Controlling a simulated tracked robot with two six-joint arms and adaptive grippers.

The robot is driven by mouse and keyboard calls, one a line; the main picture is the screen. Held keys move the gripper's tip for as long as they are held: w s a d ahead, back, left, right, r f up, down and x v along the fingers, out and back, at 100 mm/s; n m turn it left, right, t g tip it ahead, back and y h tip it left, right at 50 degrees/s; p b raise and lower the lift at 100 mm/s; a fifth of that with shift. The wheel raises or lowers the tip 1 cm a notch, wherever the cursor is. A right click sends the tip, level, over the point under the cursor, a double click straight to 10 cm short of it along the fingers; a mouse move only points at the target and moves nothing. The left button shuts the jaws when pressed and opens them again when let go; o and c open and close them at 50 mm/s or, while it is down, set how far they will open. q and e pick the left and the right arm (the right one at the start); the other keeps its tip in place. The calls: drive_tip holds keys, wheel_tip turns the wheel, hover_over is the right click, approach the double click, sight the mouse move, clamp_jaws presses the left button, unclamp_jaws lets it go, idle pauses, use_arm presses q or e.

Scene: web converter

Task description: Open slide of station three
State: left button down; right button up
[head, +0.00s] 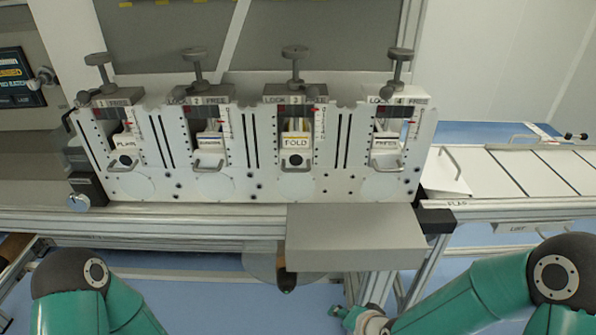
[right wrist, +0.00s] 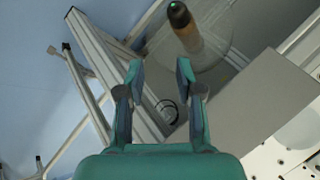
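Station three (head: 294,101) is third from the left on the white panel, its top marked LOCK 3 FREE. A grey T-shaped knob (head: 295,62) stands above it. Its slide (head: 295,142) carries a FOLD label, with a metal handle (head: 294,165) below. A red pointer sits near the top of the scale at its right. My right gripper (head: 355,318) is low at the bottom edge, below the grey box and well apart from station three. In the right wrist view the gripper (right wrist: 159,72) is open, with nothing between its fingers. My left gripper is out of view; only its arm shows.
Similar stations one (head: 123,140), two (head: 209,138) and four (head: 387,142) flank station three. A grey box (head: 355,238) juts out below the panel's right half. A conveyor (head: 530,170) runs right. A dark-tipped wooden handle (right wrist: 190,28) shows ahead of my right gripper.

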drive_tip(key=w+a+r+m+t+y, duration=0.1)
drive_tip(key=w+r+m+t, duration=0.15)
drive_tip(key=r, duration=0.55)
drive_tip(key=w+a+r+m+t, duration=0.15)
drive_tip(key=w+r, duration=0.25)
drive_tip(key=r, duration=0.4)
drive_tip(key=m+t+y, duration=0.1)
drive_tip(key=m+t, duration=0.2)
drive_tip(key=t, duration=0.1)
approach(296, 171)
drive_tip(key=p+x, duration=0.4)
drive_tip(key=x, duration=0.5)
drive_tip(key=shift+d, duration=0.1)
drive_tip(key=shift+p+x, duration=0.4)
drive_tip(key=shift+x, duration=0.45)
drive_tip(key=shift+f, duration=0.15)
clamp_jaws()
